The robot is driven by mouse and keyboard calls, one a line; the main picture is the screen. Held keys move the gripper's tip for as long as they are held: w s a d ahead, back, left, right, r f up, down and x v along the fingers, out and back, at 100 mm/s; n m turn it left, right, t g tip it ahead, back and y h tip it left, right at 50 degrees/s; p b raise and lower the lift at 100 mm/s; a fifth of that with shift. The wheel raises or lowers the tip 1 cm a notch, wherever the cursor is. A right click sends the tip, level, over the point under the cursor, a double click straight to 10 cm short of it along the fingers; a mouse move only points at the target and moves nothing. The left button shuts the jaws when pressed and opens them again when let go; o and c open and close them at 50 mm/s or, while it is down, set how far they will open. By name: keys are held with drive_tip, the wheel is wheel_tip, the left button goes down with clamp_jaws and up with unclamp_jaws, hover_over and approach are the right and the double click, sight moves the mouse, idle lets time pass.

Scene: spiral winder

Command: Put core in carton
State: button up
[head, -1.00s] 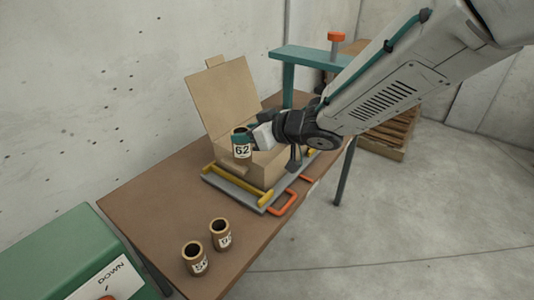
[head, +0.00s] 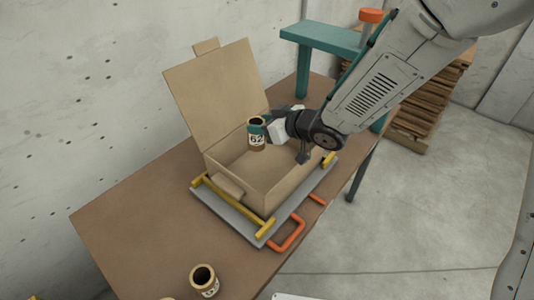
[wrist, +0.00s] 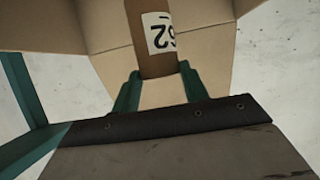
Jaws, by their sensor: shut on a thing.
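I cannot tell whether the core's lower end is below the carton's rim. The carton's floor shows bare in front of the core.
The carton stands on a grey tray (head: 228,214) with yellow bars and orange handles on a brown table (head: 130,222). Another core (head: 204,281) stands at the table's front. A green frame with an orange knob (head: 371,15) rises behind. The table's left side is clear.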

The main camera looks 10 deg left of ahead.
sight(264, 146)
drive_tip(key=shift+d+f, duration=0.2)
drive_tip(key=shift+f, duration=3.95)
drive_tip(key=o, duration=1.2)
drive_tip(key=shift+f, duration=0.15)
drive_tip(key=shift+o, duration=0.2)
drive_tip(key=v, duration=1.2)
